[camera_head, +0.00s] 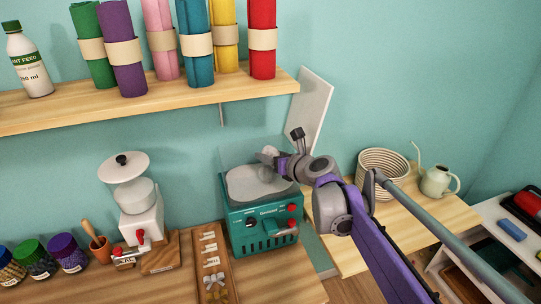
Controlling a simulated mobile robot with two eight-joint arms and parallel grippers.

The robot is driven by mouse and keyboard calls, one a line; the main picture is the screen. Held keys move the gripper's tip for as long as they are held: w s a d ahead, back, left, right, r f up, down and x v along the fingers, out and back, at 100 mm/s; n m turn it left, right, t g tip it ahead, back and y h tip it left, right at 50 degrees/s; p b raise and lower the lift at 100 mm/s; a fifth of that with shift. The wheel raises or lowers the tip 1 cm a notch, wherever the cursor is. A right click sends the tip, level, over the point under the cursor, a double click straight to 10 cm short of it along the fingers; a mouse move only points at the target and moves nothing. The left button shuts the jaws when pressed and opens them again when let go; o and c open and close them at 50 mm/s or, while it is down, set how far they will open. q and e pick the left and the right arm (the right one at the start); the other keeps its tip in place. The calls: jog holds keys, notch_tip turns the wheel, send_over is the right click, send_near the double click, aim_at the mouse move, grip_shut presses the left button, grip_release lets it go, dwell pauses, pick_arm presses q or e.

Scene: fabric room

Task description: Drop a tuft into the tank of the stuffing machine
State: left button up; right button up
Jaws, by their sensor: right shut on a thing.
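The stuffing machine (262,222) is a teal box with red and dark knobs, on the wooden table at the centre. Its clear tank (232,158) is on top, with a pale, flat mass (243,184) inside. My right gripper (272,158) reaches in from the right and is over the tank. It is shut on a small pale grey tuft (268,152), which is partly hidden by the fingers. I cannot tell exactly how far the tuft is above the pale mass. My left gripper is not in view.
A wall shelf (150,107) with coloured fabric rolls is above. A white grinder-like device (140,210) and several jars (68,253) stand left. A wooden tray (213,265) lies beside the machine. A woven basket (383,168) and watering can (436,182) stand right.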

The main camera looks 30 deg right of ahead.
jog(key=shift+f, duration=0.1)
jog(key=shift+f+b, duration=0.3)
jog(key=shift+f, duration=0.2)
jog(key=o, duration=0.7)
jog(key=shift+r, duration=0.15)
jog(key=shift+r, duration=0.35)
jog(key=v, duration=1.2)
jog(key=shift+p, duration=0.3)
